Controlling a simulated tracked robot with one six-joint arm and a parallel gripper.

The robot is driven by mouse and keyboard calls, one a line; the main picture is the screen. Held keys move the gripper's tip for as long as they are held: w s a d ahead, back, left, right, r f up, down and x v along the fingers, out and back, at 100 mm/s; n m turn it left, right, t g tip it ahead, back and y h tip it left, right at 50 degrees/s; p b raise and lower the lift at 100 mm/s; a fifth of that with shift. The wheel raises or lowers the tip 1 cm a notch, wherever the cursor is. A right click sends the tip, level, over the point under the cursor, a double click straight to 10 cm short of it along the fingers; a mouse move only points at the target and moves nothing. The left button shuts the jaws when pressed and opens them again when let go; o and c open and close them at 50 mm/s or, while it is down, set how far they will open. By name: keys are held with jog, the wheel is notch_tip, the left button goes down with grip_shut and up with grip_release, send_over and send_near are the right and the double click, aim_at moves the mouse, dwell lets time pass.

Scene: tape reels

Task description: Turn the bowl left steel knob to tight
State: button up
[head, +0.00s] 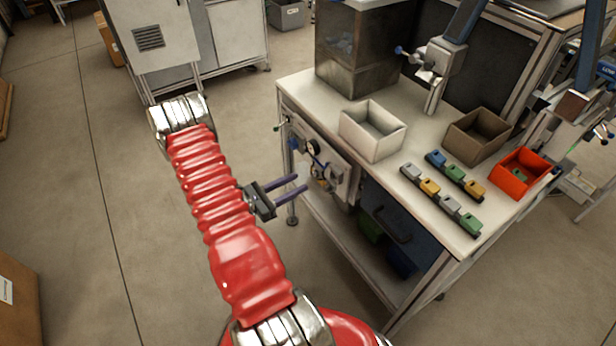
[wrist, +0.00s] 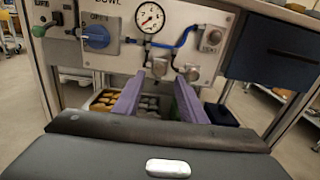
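The panel (wrist: 120,62) marked with a partly cut-off label that seems to read BOWL fills the upper wrist view. Low on it are two small steel knobs side by side, a left one (wrist: 160,67) and a right one (wrist: 192,73). Another steel fitting (wrist: 212,37) sits higher at the right. My gripper (wrist: 161,80) has purple fingers spread apart with nothing between them. The left steel knob shows between the fingertips, beyond them; I cannot tell any contact. In the head view my gripper (head: 302,185) points right toward the panel (head: 337,165) on the bench's side.
A pressure gauge (wrist: 150,17), a blue knob (wrist: 96,37) and a blue hose (wrist: 184,38) are on the panel. A dark blue cabinet (wrist: 268,55) stands right of it. A bin of parts (wrist: 105,100) lies below. On the bench are a white box (head: 373,130) and a red bin (head: 521,172).

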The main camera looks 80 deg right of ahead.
aim_at(313, 175)
jog(key=shift+x, duration=2.8)
jog(key=shift+c, duration=0.3)
